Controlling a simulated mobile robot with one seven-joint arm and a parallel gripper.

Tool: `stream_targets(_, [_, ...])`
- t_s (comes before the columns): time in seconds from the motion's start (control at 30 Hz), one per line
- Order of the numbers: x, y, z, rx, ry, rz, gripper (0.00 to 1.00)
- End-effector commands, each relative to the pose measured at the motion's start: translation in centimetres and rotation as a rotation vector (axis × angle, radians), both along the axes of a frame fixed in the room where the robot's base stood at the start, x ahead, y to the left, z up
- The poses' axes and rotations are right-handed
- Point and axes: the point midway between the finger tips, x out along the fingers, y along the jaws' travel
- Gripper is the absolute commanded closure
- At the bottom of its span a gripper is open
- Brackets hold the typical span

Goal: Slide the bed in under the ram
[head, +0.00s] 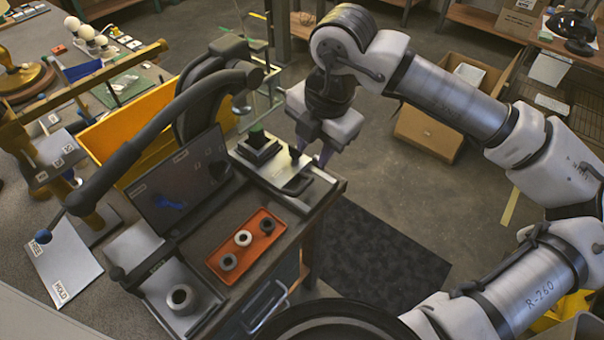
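The bed (270,172) is a pale flat plate on the bench, drawn out towards the right front of the press. A black stepped block with a green piece on top (258,145) sits on it. A dark handle (299,184) is at its near right end. The ram (241,104) is the short metal end below the press's dark head, behind and to the left of the block. My gripper (312,157) points down at the bed's right end, close to the handle. Its fingers look apart; I cannot tell whether they touch the handle.
A long black lever (150,135) reaches left from the press. An orange tray (246,244) with several rings lies in front of the bed. Open floor lies right of the bench.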

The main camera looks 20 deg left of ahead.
Motion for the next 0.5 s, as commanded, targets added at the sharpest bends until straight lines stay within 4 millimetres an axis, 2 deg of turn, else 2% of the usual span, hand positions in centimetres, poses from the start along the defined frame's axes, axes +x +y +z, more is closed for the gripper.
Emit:
stream_targets(0.3, [0.3,1.2,-6.5,0.004,0.005,0.006,0.67])
stream_targets(0.5, [0.6,1.7,-9.8,0.004,0.003,0.004,0.67])
